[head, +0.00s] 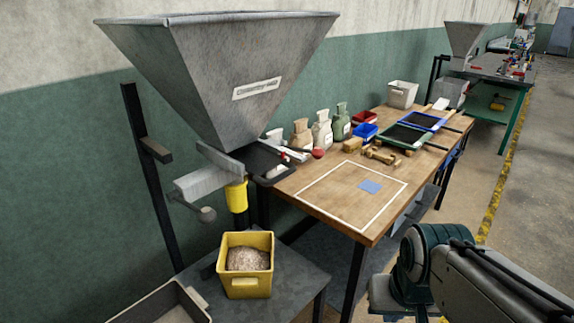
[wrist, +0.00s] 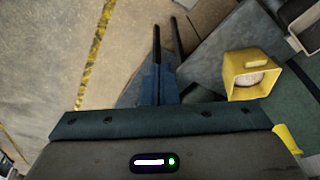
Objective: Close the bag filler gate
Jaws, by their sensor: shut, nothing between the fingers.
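The bag filler is a large grey metal hopper (head: 225,75) at the left of the head view. Below it are a pale grey block (head: 208,182), a slanted plate (head: 220,160) and a yellow spout (head: 237,195). A dark rod ends in a grey knob (head: 207,215). I cannot tell which part is the gate or how far it stands open. A yellow bin (head: 245,287) with grain stands below the spout; the wrist view also shows it (wrist: 238,85). My gripper (wrist: 165,27) is shut and empty, apart from the filler; its fingertips are unclear in the head view.
A wooden workbench (head: 330,225) holds bags, small bins and framed screens. A dark post (head: 150,180) stands left of the hopper. An open tray (head: 165,308) is at bottom left. Floor (head: 515,235) is clear at right.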

